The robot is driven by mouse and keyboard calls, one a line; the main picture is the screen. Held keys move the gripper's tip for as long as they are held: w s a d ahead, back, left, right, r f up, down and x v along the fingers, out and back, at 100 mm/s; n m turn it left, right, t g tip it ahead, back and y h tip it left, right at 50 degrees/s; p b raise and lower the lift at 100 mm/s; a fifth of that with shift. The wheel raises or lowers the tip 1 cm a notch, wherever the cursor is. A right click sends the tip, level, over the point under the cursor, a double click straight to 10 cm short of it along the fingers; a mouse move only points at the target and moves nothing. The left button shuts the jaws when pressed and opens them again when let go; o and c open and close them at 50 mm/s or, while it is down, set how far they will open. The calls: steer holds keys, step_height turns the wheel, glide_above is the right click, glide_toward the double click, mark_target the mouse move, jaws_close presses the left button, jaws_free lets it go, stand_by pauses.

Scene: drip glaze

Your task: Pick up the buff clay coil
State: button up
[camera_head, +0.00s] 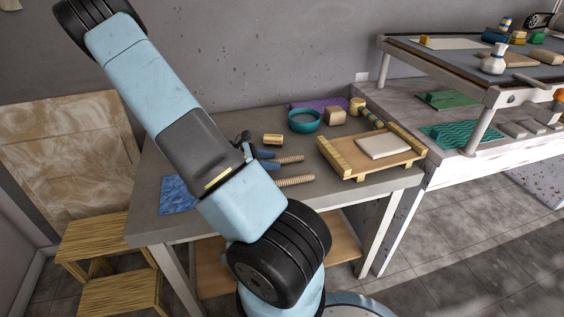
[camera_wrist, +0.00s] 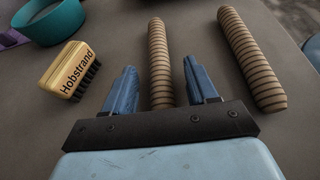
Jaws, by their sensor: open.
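Two ridged tan clay coils lie side by side on the grey table. One coil (camera_wrist: 158,45) lies lengthwise between my fingers in the wrist view; its near end is hidden behind my gripper's black bar. The other coil (camera_wrist: 252,62) lies apart, to the right, outside my fingers. In the head view the coils show as a farther one (camera_head: 291,159) and a nearer one (camera_head: 296,180). Both look buff, and I cannot tell their colours firmly apart. My gripper (camera_wrist: 160,72) is open, its blue fingers on either side of the first coil with gaps visible. It also shows in the head view (camera_head: 267,160).
A wooden brush marked Hobstrand (camera_wrist: 70,70) lies left of my fingers, with a teal ring-shaped dish (camera_wrist: 50,20) beyond. A wooden board (camera_head: 345,160) with a pale slab (camera_head: 383,147) stands right of the coils. A blue mat (camera_head: 177,195) lies at the table's left.

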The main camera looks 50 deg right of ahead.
steer(key=shift+c, duration=0.4)
jaws_close()
steer(key=shift+r, duration=0.15)
